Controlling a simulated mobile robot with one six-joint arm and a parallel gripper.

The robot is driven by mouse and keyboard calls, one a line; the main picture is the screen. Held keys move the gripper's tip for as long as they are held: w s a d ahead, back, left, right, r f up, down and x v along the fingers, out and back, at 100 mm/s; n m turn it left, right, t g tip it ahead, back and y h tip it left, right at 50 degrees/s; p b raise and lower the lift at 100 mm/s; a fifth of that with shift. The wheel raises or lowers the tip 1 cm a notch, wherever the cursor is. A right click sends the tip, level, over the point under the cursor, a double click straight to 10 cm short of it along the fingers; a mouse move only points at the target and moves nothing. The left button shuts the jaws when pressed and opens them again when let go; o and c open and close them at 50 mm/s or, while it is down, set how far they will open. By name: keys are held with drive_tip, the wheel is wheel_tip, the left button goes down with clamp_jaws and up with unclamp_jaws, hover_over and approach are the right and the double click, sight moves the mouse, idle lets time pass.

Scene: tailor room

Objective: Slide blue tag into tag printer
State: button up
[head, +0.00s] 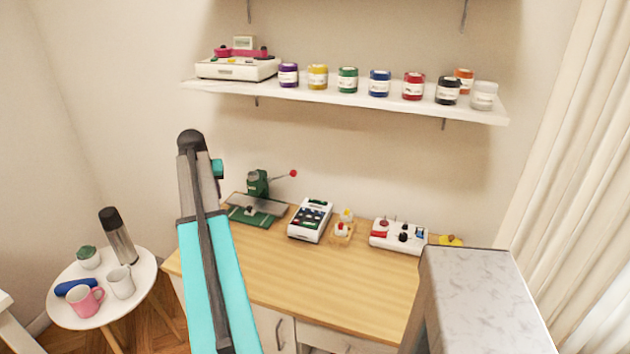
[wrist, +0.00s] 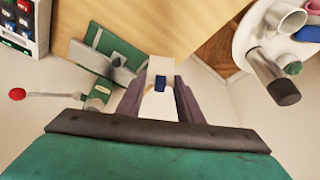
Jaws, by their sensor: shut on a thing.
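A small blue tag (wrist: 160,83) sits between the fingertips of my gripper (wrist: 160,92) in the wrist view. The gripper is shut on it and holds it off the worktop near the bench's edge. In the head view my turquoise arm stands in front and the gripper and tag are hidden. A white machine with dark keys (head: 311,220) stands on the bench. It looks like the tag printer, but I cannot read any label. Its keys also show at the top left of the wrist view (wrist: 22,22). The gripper is apart from it.
A green press (head: 256,206) with a red-knobbed lever stands left of the keyed machine. A small bottle tray (head: 342,234) and a white switch box (head: 398,238) are to the right. The wooden bench front (head: 320,285) is clear. A round table (head: 135,290) holds mugs and a flask.

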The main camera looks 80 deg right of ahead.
drive_tip(key=s+d+m+g+p, duration=0.1)
drive_tip(key=s+d+m, duration=0.1)
drive_tip(key=s+d, duration=0.5)
drive_tip(key=s+d+m, duration=0.1)
drive_tip(key=s+d, duration=0.3)
drive_tip(key=s, duration=0.6)
drive_tip(key=m+g, duration=0.1)
drive_tip(key=m, duration=0.2)
hover_over(317, 205)
drive_tip(key=a, duration=0.1)
wheel_tip(317, 205, down, 2)
drive_tip(key=shift+w+p, duration=0.15)
drive_tip(key=shift+p, duration=0.3)
drive_tip(key=shift+f, duration=0.1)
drive_tip(key=shift+f+b, duration=0.85)
drive_tip(key=shift+f, duration=0.6)
drive_tip(key=shift+a+f+b, duration=0.1)
drive_tip(key=shift+f+b, duration=0.8)
drive_tip(key=shift+f, duration=1.5)
drive_tip(key=o, duration=1.1)
drive_tip(key=shift+c, duration=0.2)
drive_tip(key=shift+r, duration=0.15)
